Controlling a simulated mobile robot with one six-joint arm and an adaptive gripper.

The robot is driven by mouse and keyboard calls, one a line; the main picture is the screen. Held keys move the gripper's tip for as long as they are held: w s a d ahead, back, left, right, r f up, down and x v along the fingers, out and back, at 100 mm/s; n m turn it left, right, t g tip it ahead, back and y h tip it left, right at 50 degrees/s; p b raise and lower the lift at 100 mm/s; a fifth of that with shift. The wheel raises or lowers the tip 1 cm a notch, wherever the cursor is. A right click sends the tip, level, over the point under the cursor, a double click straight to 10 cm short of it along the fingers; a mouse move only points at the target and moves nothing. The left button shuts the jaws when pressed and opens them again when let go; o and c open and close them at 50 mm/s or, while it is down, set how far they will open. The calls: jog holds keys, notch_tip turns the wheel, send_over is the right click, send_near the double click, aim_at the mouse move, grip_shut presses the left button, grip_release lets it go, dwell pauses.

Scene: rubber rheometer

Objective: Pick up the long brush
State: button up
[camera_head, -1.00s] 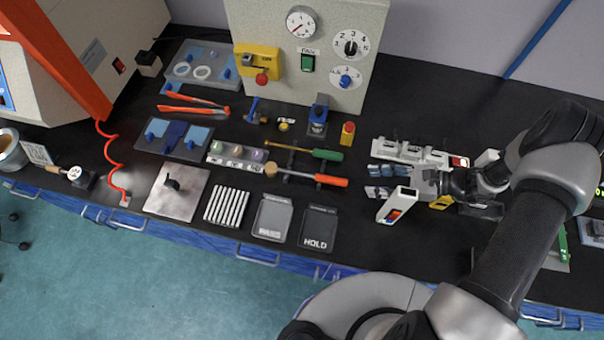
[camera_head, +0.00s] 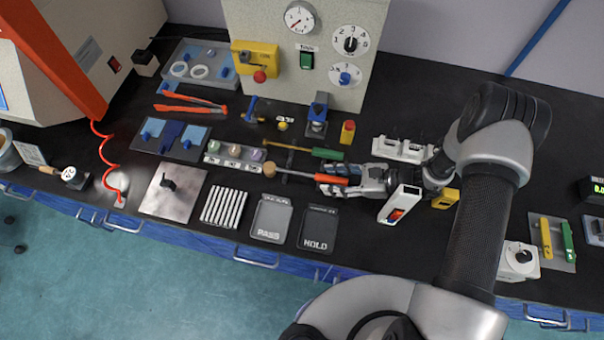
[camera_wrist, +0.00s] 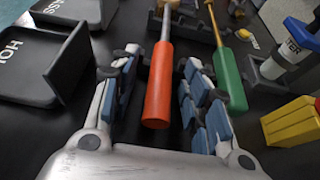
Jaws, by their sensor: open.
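Two long-handled tools lie side by side. One has an orange-red handle (camera_head: 332,179), a thin shaft and a round tan head (camera_head: 270,169); the other has a green handle (camera_head: 327,153) and a thin brassy shaft. I cannot tell for sure which is the long brush. My gripper (camera_head: 340,182) is open at the orange handle's end. In the wrist view the orange handle (camera_wrist: 159,85) lies between the open fingers of my gripper (camera_wrist: 160,68), with a gap on the right side. The green handle (camera_wrist: 229,80) is outside the right finger. The tan head is hidden there.
The HOLD tray (camera_head: 318,230) and PASS tray (camera_head: 271,218) lie in front. A rack with coloured pots (camera_head: 235,156) is left of the tan head. A yellow-red bottle (camera_head: 347,132) and blue-topped device (camera_head: 317,115) stand behind. A white-framed block (camera_head: 401,204) stands right.

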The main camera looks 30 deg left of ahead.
grip_shut()
dwell(0.5)
